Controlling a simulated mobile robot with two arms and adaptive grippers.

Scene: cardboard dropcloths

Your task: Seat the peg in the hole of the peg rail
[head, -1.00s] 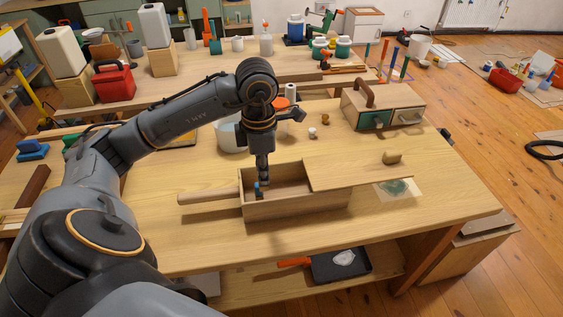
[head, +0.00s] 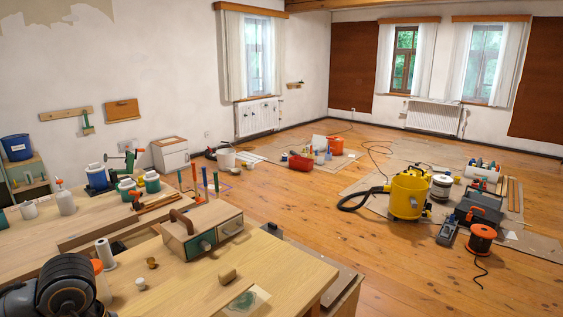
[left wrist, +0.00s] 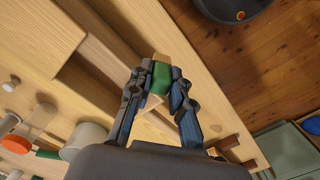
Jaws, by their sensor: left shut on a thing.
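In the left wrist view my left gripper (left wrist: 155,78) is shut on a short peg (left wrist: 161,80) with a green body and a light wooden end. The peg appears to be over or just inside the open wooden box (left wrist: 95,72); I cannot tell its height. In the head view only a dark joint of my left arm shows at the lower left, and the gripper is out of frame. A wooden rail (head: 66,114) is on the left wall with a green item hanging from it. Whether it is the peg rail, and any hole, I cannot make out. My right gripper is not seen.
Another bench with jars lies behind. A yellow vacuum (head: 408,195) and paint gear sit on dropcloths. Wood floor between is clear.

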